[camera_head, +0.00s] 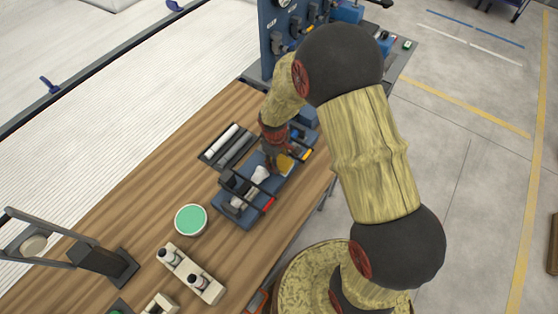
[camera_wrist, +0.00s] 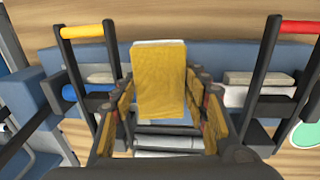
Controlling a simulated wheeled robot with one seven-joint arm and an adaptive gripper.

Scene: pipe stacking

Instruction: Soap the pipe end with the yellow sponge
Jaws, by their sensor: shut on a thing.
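The yellow sponge (camera_wrist: 160,85) stands between my gripper's fingers in the wrist view, with a pale layer along its top edge. My gripper (camera_wrist: 161,122) is shut on it, one yellow-padded finger on each side. In the head view my gripper (camera_head: 275,151) is over the blue clamp fixture (camera_head: 232,219), and part of the sponge (camera_head: 286,163) shows beside it. Pale pipe pieces lie in the fixture, one left (camera_wrist: 99,74) and one right (camera_wrist: 247,78) of the sponge in the wrist view. Whether the sponge touches a pipe end is hidden.
The fixture has clamp handles with a red grip (camera_head: 268,205) and a yellow grip (camera_head: 307,155). A black tray with rods (camera_head: 228,147) lies behind it. A round green-topped pot (camera_head: 191,220) and a bottle rack (camera_head: 190,273) stand left. A blue gauge panel (camera_head: 282,25) rises behind.

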